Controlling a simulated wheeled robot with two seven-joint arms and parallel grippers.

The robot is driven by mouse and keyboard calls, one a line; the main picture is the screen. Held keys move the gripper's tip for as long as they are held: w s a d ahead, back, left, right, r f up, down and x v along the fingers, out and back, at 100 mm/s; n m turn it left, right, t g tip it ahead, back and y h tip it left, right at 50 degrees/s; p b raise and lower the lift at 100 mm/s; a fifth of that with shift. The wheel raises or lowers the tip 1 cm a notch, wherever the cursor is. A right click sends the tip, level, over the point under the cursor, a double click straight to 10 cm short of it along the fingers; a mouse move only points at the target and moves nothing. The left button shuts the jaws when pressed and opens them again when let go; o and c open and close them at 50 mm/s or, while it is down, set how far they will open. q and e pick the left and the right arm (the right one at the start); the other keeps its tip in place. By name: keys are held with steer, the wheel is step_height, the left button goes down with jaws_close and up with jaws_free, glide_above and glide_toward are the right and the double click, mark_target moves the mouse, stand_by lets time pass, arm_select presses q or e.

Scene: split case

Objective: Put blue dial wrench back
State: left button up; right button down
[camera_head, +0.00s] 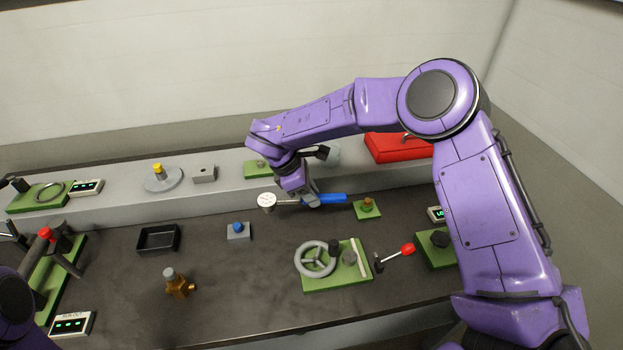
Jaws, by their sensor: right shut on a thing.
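The dial wrench has a blue handle (332,199), a grey shaft and a round white dial head (267,200) at its left end. It lies roughly level across the picture, near the foot of the raised grey ledge. My right gripper (312,201) reaches down from above and is shut on the wrench around its middle. The fingers hide part of the shaft. I cannot tell whether the wrench touches the table. Of my left arm only a purple part shows at the lower left edge; its gripper is out of view.
A green plate with a brass fitting (367,208) is just right of the handle. A grey block with a blue knob (238,231) and a black tray (158,239) are left. A green handwheel board (335,285) stands in front. A red case (395,148) is on the ledge (225,187).

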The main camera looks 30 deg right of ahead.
steer(key=shift+n, duration=0.7)
steer(key=f, duration=0.2)
steer(key=w+f+b, duration=0.1)
steer(key=f, duration=0.1)
steer(key=w+f+b, duration=0.1)
steer(key=f, duration=0.1)
steer(key=shift+d, duration=0.4)
steer(key=shift+w+f+b, duration=0.15)
steer(key=shift+f+b, duration=0.15)
steer(key=shift+f, duration=0.2)
steer(key=shift+w+f+b, duration=0.15)
steer(key=shift+f+b, duration=0.15)
steer(key=shift+f, duration=0.2)
steer(key=shift+w+f, duration=0.1)
steer(key=shift+f, duration=0.1)
arm_select(q)
steer(key=f, duration=0.1)
steer(key=w+f, duration=0.1)
steer(key=f, duration=0.1)
arm_select(e)
steer(key=shift+s+r, duration=0.1)
steer(key=shift+s, duration=0.1)
arm_select(q)
steer(key=shift+f, duration=0.1)
arm_select(e)
steer(key=shift+w+f, duration=0.1)
steer(key=shift+f, duration=0.2)
arm_select(q)
steer(key=shift+f+b, duration=0.3)
steer(key=shift+b, duration=0.05)
